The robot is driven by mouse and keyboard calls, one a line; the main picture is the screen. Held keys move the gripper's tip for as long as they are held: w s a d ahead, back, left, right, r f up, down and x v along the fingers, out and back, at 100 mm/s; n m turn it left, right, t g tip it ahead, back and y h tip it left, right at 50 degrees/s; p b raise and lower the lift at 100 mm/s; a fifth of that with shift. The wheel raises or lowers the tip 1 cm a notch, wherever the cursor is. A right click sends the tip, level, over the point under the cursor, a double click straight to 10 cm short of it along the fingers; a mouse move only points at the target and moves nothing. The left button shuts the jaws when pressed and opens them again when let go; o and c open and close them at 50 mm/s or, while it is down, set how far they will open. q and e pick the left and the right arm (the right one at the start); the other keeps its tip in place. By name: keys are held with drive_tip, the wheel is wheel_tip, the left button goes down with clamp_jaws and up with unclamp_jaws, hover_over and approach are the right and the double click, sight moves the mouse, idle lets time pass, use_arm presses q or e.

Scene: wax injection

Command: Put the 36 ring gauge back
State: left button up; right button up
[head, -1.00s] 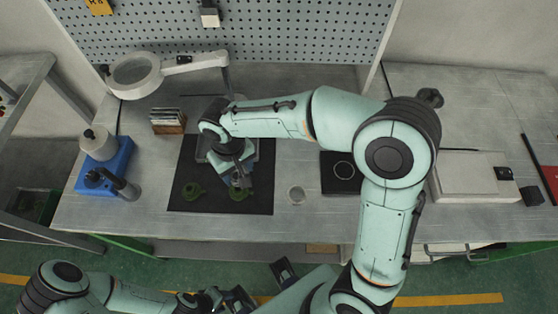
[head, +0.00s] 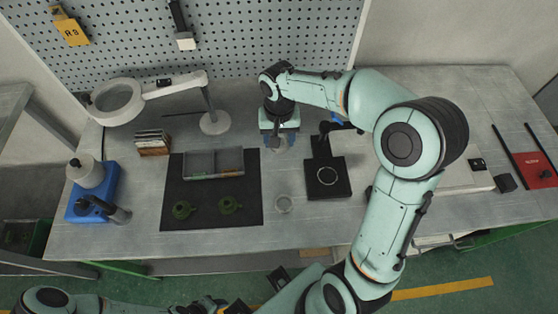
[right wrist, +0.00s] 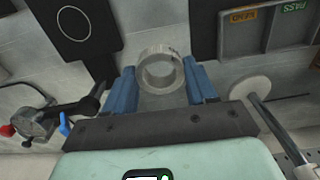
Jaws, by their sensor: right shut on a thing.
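My right gripper (head: 280,143) is over the back middle of the bench, between the grey tray and the black stand. In the right wrist view its blue fingers are on both sides of a pale metal ring gauge (right wrist: 160,70), and it is shut on it. No size mark can be read on the ring. In the head view the ring is mostly hidden by the gripper. My left gripper (head: 235,308) is at the bottom edge, partly cut off.
A black mat (head: 175,215) carries a two-part grey tray (head: 215,178) and two green pieces (head: 230,205). A black stand (head: 327,178) with a circle mark is on the right. The magnifier lamp base (head: 215,122) is left of the gripper. Pegboard rises behind.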

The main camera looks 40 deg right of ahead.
sight(279, 166)
wheel_tip(279, 166, down, 12)
drive_tip(key=shift+w+r+b, duration=0.1)
drive_tip(key=shift+b, duration=0.3)
drive_tip(key=shift+f, duration=0.25)
drive_tip(key=o, duration=1.2)
drive_tip(key=shift+r, duration=0.1)
drive_tip(key=shift+r, duration=0.45)
wheel_tip(279, 166, up, 12)
drive_tip(key=shift+f+p, duration=0.25)
drive_tip(key=shift+p, duration=0.3)
